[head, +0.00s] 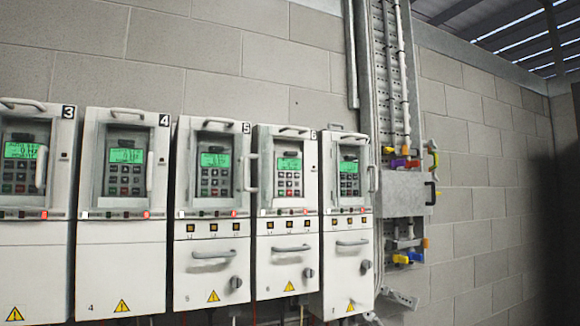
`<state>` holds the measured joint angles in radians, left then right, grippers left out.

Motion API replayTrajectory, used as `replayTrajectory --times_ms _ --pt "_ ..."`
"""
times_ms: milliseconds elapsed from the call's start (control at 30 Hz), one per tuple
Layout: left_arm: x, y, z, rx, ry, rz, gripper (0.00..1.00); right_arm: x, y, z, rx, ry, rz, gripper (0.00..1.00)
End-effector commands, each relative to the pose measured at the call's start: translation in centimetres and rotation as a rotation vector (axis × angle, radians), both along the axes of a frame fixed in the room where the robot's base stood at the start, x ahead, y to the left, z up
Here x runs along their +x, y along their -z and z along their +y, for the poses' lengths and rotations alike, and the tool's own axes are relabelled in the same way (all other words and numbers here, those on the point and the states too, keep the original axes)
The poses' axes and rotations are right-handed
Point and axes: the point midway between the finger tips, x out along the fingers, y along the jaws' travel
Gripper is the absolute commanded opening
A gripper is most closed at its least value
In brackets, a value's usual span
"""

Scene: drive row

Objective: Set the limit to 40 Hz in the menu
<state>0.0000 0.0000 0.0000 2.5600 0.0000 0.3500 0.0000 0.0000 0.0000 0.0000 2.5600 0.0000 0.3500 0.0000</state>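A row of white drive cabinets hangs on the block wall. Each has a green-lit display above a dark keypad. The drive marked 3 (36,240) is at the far left, then drive 4 (122,262), drive 5 (212,262) and drive 6 (289,258). Another drive (348,262) stands at the right end; its number is hidden or too small to tell. The screens, such as the one on drive 5 (215,160), are too small to read. Neither of my grippers shows.
A vertical cable tray (388,75) with pipes runs up the wall right of the drives. A grey box (403,193) with coloured parts sits on it. Handles stick out from the cabinet fronts. The wall farther right (480,200) is bare.

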Motion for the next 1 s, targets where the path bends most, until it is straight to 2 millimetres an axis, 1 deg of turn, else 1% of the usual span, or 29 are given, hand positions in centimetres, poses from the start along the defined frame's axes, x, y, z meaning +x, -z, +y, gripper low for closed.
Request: replayTrajectory --times_ms 67,167,300,367,1000 --pt "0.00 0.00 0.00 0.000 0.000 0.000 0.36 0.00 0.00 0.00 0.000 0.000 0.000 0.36" --pt "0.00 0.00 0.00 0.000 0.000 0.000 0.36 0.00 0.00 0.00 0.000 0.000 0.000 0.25" --pt "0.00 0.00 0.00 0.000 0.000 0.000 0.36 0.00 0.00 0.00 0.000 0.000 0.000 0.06" --pt "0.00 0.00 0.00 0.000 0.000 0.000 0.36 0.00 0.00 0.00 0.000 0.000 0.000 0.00" --pt "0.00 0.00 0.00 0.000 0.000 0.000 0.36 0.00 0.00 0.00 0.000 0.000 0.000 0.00"
